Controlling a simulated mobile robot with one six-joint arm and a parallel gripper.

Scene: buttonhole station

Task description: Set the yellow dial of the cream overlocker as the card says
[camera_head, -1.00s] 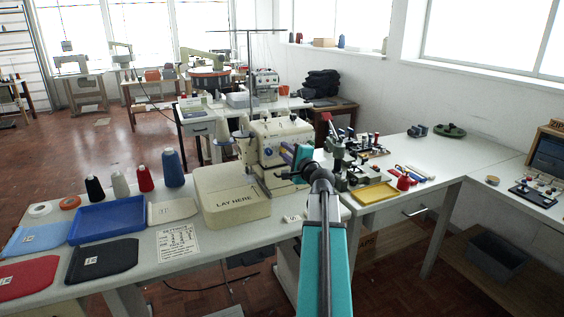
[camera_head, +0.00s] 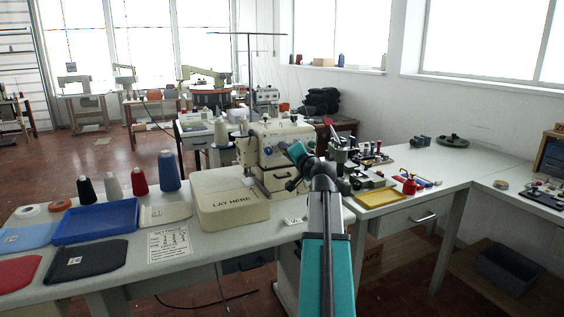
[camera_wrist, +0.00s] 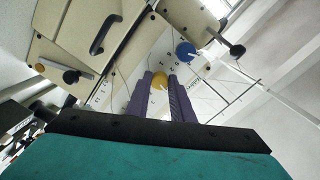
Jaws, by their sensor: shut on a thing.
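The cream overlocker (camera_head: 268,133) stands on the white table beyond my arm. Its yellow dial (camera_wrist: 158,80) shows in the wrist view, with small printed marks around it. My gripper (camera_wrist: 160,86) has its purple fingers on either side of the yellow dial and is shut on it. A blue dial (camera_wrist: 185,50) sits close by, up and right of the yellow one. A white printed card (camera_head: 170,243) lies at the table's front edge; its print is too small to read.
A "LAY HERE" block (camera_head: 229,199) stands left of the overlocker. A yellow tray (camera_head: 377,198) and small tools stand right of my arm. Thin wires cross near the dials.

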